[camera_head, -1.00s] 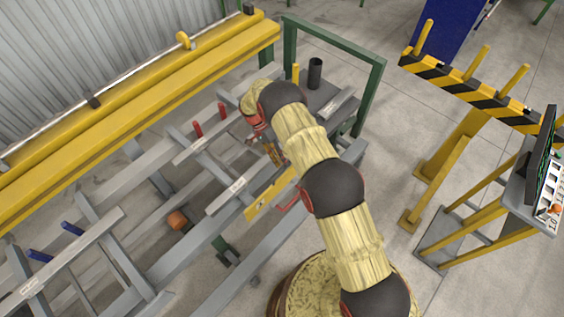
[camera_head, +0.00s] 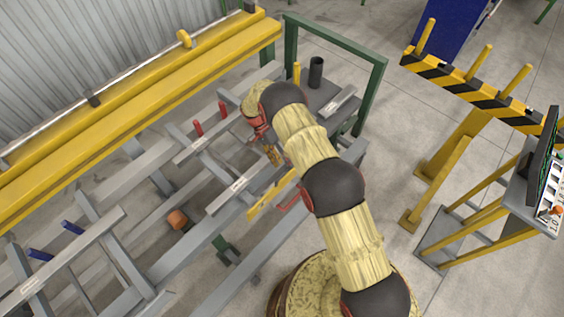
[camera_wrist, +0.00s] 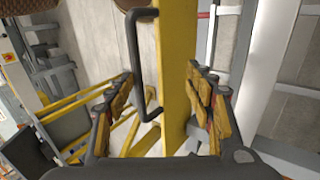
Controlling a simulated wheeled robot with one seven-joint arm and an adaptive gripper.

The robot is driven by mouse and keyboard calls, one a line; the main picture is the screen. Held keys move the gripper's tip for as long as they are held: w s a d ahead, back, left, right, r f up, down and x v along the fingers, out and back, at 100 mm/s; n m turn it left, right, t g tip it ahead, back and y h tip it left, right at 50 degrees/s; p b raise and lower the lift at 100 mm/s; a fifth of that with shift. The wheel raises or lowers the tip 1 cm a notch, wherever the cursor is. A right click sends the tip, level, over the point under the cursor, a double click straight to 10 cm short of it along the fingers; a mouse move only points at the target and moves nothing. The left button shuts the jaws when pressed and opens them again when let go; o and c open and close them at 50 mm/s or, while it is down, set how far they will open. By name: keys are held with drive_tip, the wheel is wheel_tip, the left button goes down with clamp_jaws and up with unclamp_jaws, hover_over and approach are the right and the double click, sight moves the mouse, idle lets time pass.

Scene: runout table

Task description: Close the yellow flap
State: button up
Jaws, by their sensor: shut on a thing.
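The yellow flap (camera_head: 268,196) is a long narrow plate in the grey frame, just left of my arm. In the wrist view the flap (camera_wrist: 176,85) runs up the middle between my fingers, with a dark bar handle (camera_wrist: 138,65) on its left side. My gripper (camera_head: 272,155) is at the flap's upper end in the head view, partly hidden by my arm. In the wrist view my gripper (camera_wrist: 162,92) has a finger on each side of the flap and is shut on it; the exact contact is hard to see.
A yellow beam (camera_head: 130,115) runs along the back left. A green frame (camera_head: 372,90) is at the back. A striped barrier (camera_head: 480,92) and control panel (camera_head: 528,195) are right, with bare floor between.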

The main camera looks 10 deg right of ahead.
drive_tip(key=shift+s+f, duration=0.25)
drive_tip(key=shift+f, duration=0.2)
drive_tip(key=v, duration=1.3)
drive_tip(key=shift+d, duration=0.2)
drive_tip(key=shift+c, duration=0.6)
drive_tip(key=shift+w, duration=0.1)
